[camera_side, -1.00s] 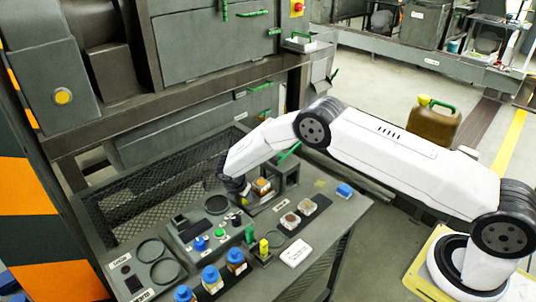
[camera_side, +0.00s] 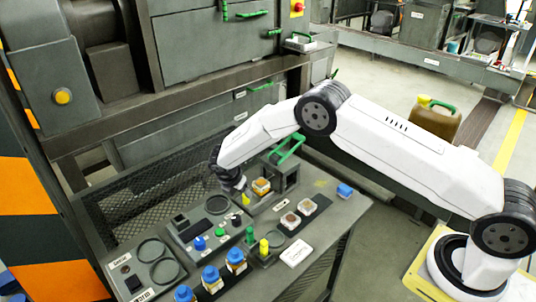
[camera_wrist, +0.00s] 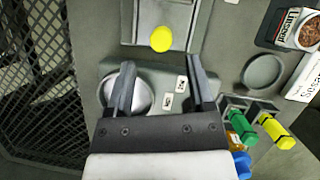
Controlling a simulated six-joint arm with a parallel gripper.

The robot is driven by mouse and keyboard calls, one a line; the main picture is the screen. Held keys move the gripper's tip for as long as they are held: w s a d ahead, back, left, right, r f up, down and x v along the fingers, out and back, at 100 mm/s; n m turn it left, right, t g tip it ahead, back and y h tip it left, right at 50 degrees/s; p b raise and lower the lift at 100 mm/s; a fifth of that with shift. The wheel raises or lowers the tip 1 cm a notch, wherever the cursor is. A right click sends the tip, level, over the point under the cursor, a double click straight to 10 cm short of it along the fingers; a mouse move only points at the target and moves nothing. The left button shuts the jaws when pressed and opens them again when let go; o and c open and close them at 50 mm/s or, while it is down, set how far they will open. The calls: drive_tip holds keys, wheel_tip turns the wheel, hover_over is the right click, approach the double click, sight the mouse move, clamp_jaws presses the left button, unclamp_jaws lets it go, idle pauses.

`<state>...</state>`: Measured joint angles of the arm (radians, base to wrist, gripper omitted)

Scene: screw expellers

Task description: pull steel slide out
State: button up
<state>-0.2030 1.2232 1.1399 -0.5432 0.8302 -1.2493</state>
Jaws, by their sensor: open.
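A pale grey steel plate, which looks like the slide (camera_wrist: 176,14), shows at the top of the wrist view with a yellow round knob (camera_wrist: 161,39) at its near end. In the side view a small yellow knob (camera_side: 246,199) shows just beside my gripper (camera_side: 238,193). In the wrist view my gripper (camera_wrist: 162,68) is open, with its two fingers apart and nothing between them. The knob lies beyond the fingertips, between their lines, and does not appear to be touched. The far end of the plate is out of the wrist view.
A round metal dome (camera_wrist: 143,94) lies partly behind the left finger. Green (camera_wrist: 241,128) and yellow (camera_wrist: 277,132) capped bottles stand to the right, near a round recess (camera_wrist: 263,72). In the side view, a press stand with a green lever (camera_side: 290,148) and sample cups (camera_side: 308,206) are close by.

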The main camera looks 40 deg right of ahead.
drive_tip(key=shift+v, duration=1.65)
drive_tip(key=s+d+r+m+y, duration=0.3)
drive_tip(key=s+d+r+m, duration=0.1)
drive_tip(key=s+r+m, duration=0.65)
drive_tip(key=s+d+r+m, duration=0.1)
drive_tip(key=s+r+m, duration=0.1)
drive_tip(key=s+m, duration=0.3)
drive_tip(key=s+d+r+m+t+y, duration=0.1)
drive_tip(key=s+m, duration=0.4)
drive_tip(key=s, duration=0.8)
drive_tip(key=shift+s+r, duration=0.3)
drive_tip(key=shift+r, duration=0.4)
